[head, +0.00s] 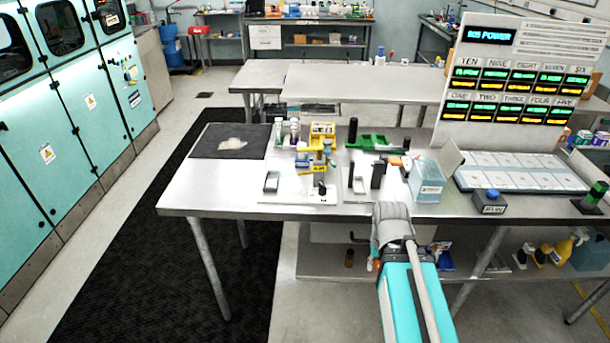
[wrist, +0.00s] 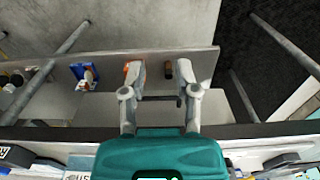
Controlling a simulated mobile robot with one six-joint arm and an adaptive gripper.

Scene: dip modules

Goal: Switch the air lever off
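My gripper (wrist: 160,74) is open in the wrist view, with two grey fingers apart and nothing held between them. It is in front of the worktable, near its front edge; in the head view my arm mostly hides it. I cannot make out which thing is the air lever. A yellow apparatus (head: 313,160) stands on a white base plate (head: 300,197) on the table, with small dark and silver parts around it. A black upright part (head: 378,175) stands to its right. My gripper is apart from all of these.
The worktable (head: 210,195) also holds a clear labelled box (head: 427,182), a box with a blue button (head: 489,201), a green tray (head: 372,143) and a dark mat (head: 205,141). A display panel (head: 520,75) stands at the right. A lower shelf (head: 325,262) is under the table.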

